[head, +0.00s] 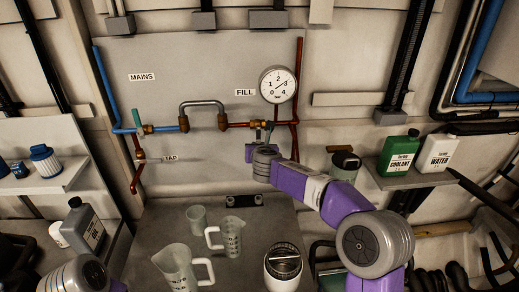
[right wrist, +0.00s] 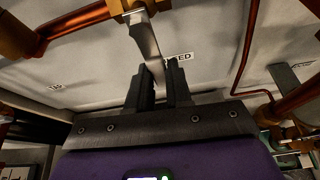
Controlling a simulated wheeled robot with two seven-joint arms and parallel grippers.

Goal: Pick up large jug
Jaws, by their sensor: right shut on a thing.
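The large jug (head: 177,262) is pale, translucent and upright on the grey worktop (head: 262,222), with its handle to the right. A smaller jug (head: 233,238) with markings and a small cup (head: 196,217) stand behind it. My right gripper is up at the brass fill valve, well above and behind the jugs. In the right wrist view its fingers (right wrist: 159,84) are shut on the grey metal valve lever (right wrist: 144,38). The fingertips are hard to see in the head view. My left arm shows at the lower left, but its gripper is out of view.
A white-bodied container with a dark lid (head: 284,265) stands right of the jugs. A grey oil bottle (head: 84,226) is at left. The gauge (head: 278,84) and pipes are on the back panel. Coolant (head: 398,153) and water (head: 437,153) bottles sit on the right shelf.

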